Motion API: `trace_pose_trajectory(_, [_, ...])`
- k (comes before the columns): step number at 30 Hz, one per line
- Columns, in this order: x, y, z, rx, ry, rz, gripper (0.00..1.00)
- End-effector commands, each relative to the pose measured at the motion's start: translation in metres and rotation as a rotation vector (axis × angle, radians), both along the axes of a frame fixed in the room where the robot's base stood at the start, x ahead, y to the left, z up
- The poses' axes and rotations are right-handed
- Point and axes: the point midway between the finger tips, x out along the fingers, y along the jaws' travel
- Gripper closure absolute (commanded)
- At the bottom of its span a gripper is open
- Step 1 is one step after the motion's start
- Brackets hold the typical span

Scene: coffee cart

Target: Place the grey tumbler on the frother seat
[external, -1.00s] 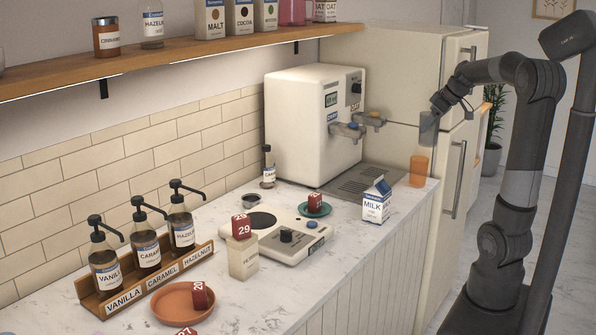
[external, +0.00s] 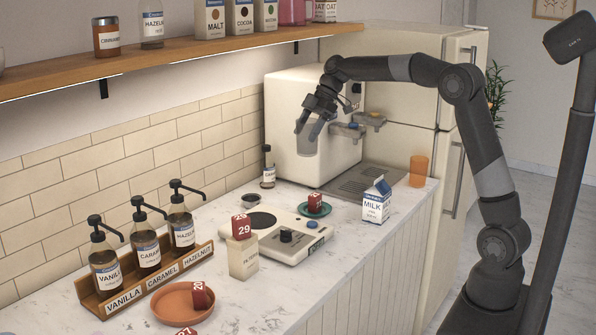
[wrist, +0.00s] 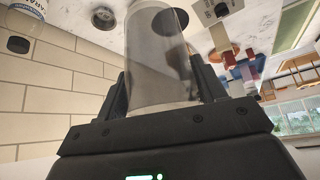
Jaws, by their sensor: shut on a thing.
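The grey tumbler (external: 307,138) is see-through and held in my gripper (external: 314,118), in the air in front of the white coffee machine. In the wrist view the tumbler (wrist: 158,65) stands between the two fingers of my gripper (wrist: 165,90), which are shut on it. The frother (external: 280,233) is a white unit on the counter, with a round dark seat (external: 262,220) at its left and a knob at its front. The seat is bare, below and left of the tumbler. In the wrist view the tumbler partly covers what lies beyond it.
A small dark bowl (external: 251,201) and a syrup bottle (external: 268,168) stand behind the frother. A teal saucer with a red block (external: 315,203) is at its right. A filter box with a red block (external: 243,259) stands in front. The milk carton (external: 376,201) and orange cup (external: 418,171) are farther right.

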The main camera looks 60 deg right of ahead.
Motion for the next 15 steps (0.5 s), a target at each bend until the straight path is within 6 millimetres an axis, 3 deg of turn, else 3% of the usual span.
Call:
trace_pose_trajectory(3, [0.011,0.034,-0.002,0.0,0.0,0.091,0.65])
trace_pose_trajectory(9, [0.02,0.072,-0.004,0.0,-0.001,0.192,0.65])
trace_pose_trajectory(15, [0.019,0.07,-0.032,-0.002,0.001,0.187,0.65])
